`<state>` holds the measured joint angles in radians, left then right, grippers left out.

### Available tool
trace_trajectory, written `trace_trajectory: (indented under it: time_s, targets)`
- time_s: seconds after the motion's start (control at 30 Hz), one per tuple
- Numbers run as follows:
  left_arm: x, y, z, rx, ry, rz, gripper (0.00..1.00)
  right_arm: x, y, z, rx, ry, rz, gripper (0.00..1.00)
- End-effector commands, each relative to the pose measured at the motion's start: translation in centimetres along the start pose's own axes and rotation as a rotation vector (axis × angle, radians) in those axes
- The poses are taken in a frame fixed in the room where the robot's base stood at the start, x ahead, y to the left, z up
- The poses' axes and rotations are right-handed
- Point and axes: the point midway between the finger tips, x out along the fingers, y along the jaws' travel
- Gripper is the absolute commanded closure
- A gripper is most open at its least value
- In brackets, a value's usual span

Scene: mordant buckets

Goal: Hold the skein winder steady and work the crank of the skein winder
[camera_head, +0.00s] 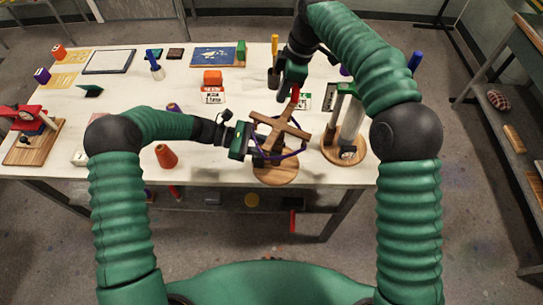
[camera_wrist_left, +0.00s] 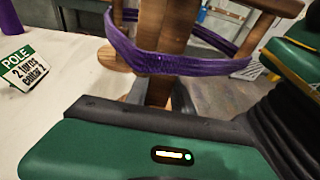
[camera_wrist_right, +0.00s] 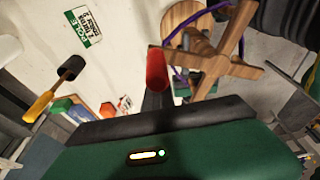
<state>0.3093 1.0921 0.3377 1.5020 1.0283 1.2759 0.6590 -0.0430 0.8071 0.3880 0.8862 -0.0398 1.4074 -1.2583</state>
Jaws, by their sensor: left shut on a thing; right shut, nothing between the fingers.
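The skein winder has a wooden cross of arms (camera_head: 280,128), a band of purple yarn and a round wooden base (camera_head: 277,172); it stands upright near the table's front edge. My left gripper (camera_head: 254,150) is shut on its upright post (camera_wrist_left: 160,88), below the yarn (camera_wrist_left: 170,62). My right gripper (camera_head: 294,88) is shut and empty above the winder. The red crank handle (camera_head: 295,96) is right at its fingertips; in the right wrist view the handle (camera_wrist_right: 156,68) stands just past the dark fingers. Whether they touch is unclear. The lower post is partly hidden.
A device with a metal cylinder on a round wooden base (camera_head: 344,150) stands close to the right of the winder. The table's front edge is close.

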Motion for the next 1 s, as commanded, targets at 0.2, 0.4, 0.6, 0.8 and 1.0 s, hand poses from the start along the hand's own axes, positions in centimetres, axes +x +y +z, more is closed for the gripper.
trace_trajectory:
  time_s: [0.2,0.4,0.6,0.8,1.0]
  targets:
    - [0.0,0.0,0.1,0.002,-0.003,-0.001,1.00,-0.4,0.0,1.4,0.000,-0.001,0.001,1.00]
    - [0.0,0.0,0.1,0.002,-0.003,0.000,1.00,-0.9,-1.4,3.1,0.003,-0.001,0.000,1.00]
    - [0.0,0.0,0.1,0.002,-0.003,0.000,1.00,-1.4,-3.0,5.2,0.003,-0.002,0.002,1.00]
    - [0.0,0.0,0.1,0.001,-0.003,0.000,1.00,-1.5,-3.8,6.0,0.001,-0.001,0.001,1.00]
    - [0.0,0.0,0.1,0.001,-0.002,0.000,1.00,-1.6,-5.9,6.4,0.000,-0.002,0.000,1.00]
